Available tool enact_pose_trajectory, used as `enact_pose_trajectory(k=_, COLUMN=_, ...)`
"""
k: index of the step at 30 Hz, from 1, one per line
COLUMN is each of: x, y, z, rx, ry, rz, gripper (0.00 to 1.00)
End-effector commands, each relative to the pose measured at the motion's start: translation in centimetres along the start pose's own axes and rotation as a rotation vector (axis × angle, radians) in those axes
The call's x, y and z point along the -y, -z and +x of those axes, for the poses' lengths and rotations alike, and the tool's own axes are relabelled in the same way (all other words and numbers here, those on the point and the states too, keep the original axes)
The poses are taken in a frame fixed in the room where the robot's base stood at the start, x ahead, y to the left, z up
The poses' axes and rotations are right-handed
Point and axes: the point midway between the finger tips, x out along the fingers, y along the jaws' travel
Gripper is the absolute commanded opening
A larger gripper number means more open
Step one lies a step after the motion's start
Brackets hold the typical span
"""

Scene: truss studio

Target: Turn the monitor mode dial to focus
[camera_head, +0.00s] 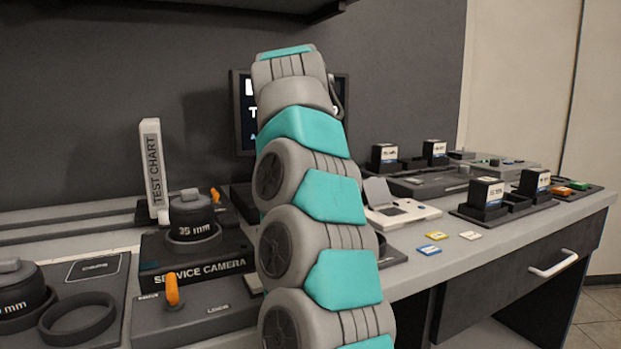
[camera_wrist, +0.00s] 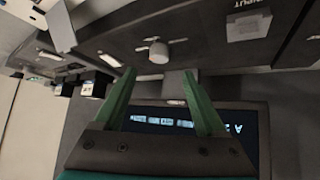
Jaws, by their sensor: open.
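The monitor (camera_head: 241,120) stands at the back of the bench, mostly hidden behind my arm in the head view. Its dark screen (camera_wrist: 240,125) shows upside down in the wrist view, with text too small to read. A pale round knob (camera_wrist: 158,53), which looks like the mode dial, sits on a dark panel below the monitor; its setting cannot be read. My gripper (camera_wrist: 159,74) is open, with its two green fingers pointing toward the knob. The knob appears just past the fingertips, in line with the gap. The head view hides the gripper and the dial.
A service camera (camera_head: 195,263) with a 35 mm lens (camera_head: 190,218) and an orange lever (camera_head: 172,290) stand left of my arm, beside the test chart (camera_head: 152,170). Small cards (camera_head: 437,236) and black boxed holders (camera_head: 487,195) lie to the right. An "INPUT" label (camera_wrist: 248,25) is near the knob.

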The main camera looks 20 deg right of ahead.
Motion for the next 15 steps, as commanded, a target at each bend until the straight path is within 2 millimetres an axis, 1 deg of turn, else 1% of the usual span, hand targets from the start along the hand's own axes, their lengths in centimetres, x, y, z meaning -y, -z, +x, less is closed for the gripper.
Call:
enact_pose_trajectory(k=4, x=0.2, y=0.0, z=-0.2, rx=-0.012, ry=-0.02, rz=0.003, gripper=0.73)
enact_pose_trajectory(k=8, x=0.2, y=0.0, z=0.3, rx=-0.012, ry=-0.023, rz=0.005, gripper=0.73)
enact_pose_trajectory(k=11, x=0.1, y=-0.1, z=1.3, rx=-0.009, ry=-0.023, rz=0.004, gripper=0.73)
enact_pose_trajectory(k=15, x=0.2, y=0.0, z=3.2, rx=-0.01, ry=-0.022, rz=0.002, gripper=0.73)
